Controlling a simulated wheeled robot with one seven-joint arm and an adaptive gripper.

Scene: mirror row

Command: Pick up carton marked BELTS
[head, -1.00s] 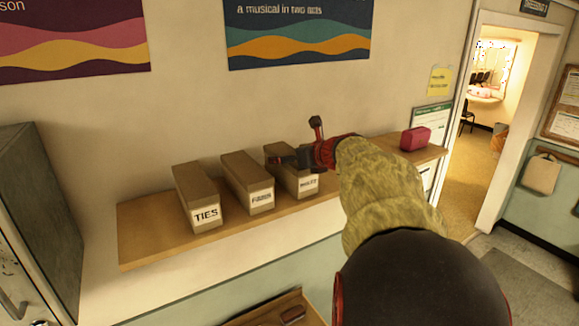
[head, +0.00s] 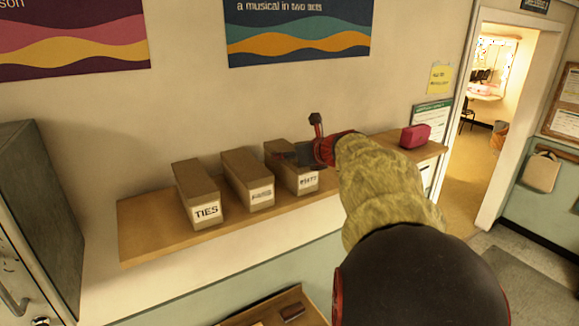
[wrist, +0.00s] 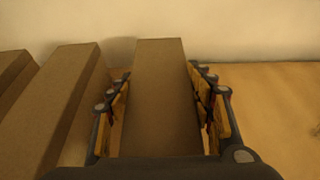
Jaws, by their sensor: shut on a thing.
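Three brown cartons stand in a row on a wooden wall shelf. The left one (head: 197,190) is marked TIES. The labels of the middle carton (head: 250,180) and the right-hand carton (head: 308,184) are too blurred to read surely, so I cannot confirm which says BELTS. My gripper (head: 288,155) is shut on the right-hand carton from above. In the wrist view this carton (wrist: 160,90) lies lengthwise between the two finger pads of my gripper (wrist: 163,100). It looks upright and at shelf level; its underside is hidden.
The middle carton stands close to the left of the held one. A dark pink case (head: 415,138) sits near the right end of the shelf (head: 150,240). Bare shelf lies between it and the held carton. The wall is close behind, and a grey cabinet (head: 45,220) stands at left.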

